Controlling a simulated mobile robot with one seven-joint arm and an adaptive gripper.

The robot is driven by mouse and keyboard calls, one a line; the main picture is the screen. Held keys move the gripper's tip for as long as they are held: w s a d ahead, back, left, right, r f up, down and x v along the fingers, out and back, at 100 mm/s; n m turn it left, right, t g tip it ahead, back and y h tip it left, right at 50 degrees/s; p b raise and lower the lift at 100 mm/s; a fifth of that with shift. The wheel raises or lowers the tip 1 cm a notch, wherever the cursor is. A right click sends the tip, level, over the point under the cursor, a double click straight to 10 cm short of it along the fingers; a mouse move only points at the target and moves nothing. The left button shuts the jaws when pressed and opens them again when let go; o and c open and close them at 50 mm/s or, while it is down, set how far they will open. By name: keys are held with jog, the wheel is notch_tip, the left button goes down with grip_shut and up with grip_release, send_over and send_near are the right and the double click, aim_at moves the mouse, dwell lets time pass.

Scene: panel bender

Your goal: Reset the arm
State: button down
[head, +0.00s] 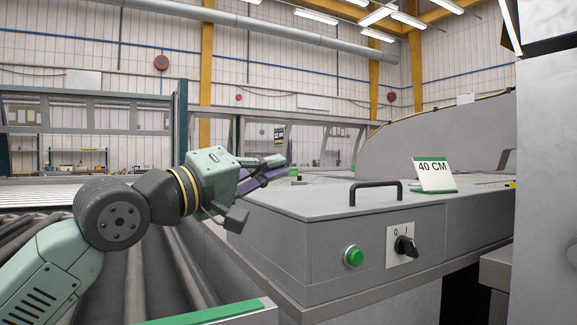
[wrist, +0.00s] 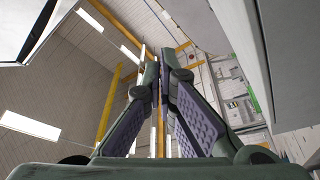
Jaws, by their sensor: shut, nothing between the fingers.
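My gripper (head: 284,161) is at the middle left in the head view, at the end of my green and grey arm, which reaches in from the lower left. It is held in the air just left of and above the grey machine cabinet (head: 290,228). In the wrist view, the two fingers of my gripper (wrist: 160,72) come together at their tips. The gripper is shut and nothing shows between the purple pads. The arm is bent, with the gripper pointing to the right in the head view.
The cabinet has a green button (head: 353,256), a black rotary switch (head: 405,247), a black handle (head: 375,187) and a "40 CM" sign (head: 434,175). A roller conveyor (head: 140,270) runs beneath my arm. A tall grey housing (head: 546,170) stands at right. The air above the cabinet is clear.

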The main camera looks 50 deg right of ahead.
jog(key=w+a+f, duration=0.1)
jog(key=a+f, duration=0.1)
jog(key=a, duration=0.3)
jog(key=shift+w+a+b, duration=0.25)
jog(key=shift+a+b, duration=0.05)
jog(key=shift+a+r, duration=0.1)
